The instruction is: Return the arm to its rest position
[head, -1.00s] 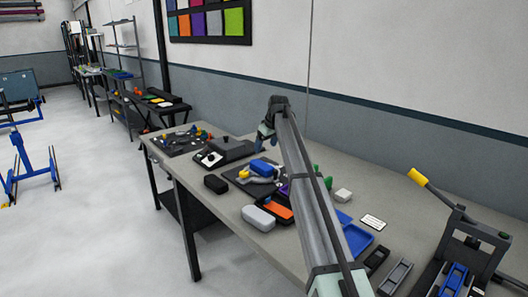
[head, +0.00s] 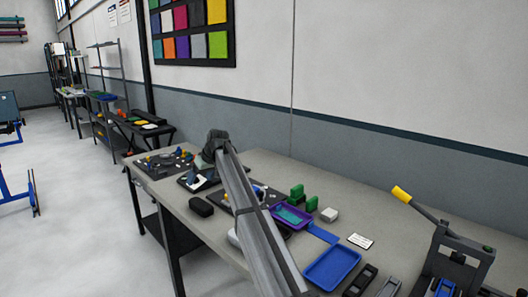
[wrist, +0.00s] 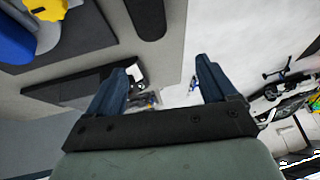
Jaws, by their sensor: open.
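My gripper (wrist: 162,70) is open and empty in the wrist view, its two dark blue fingers spread apart. Bare pale floor shows between and beyond the fingers, along with part of the bench edge. In the head view my arm reaches up and away over the grey workbench (head: 345,220), its bent wrist over the bench's far left part. The fingers are too small there to make out clearly. In the wrist view a blue and yellow object (wrist: 14,42) lies on a dark mat at the upper left.
A purple tray (head: 291,216), green blocks (head: 298,191), a white block (head: 329,214) and a blue tray (head: 333,267) lie right of my arm. A black case (head: 201,206) lies to its left. A press with a yellow-tipped lever (head: 402,193) stands at the right.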

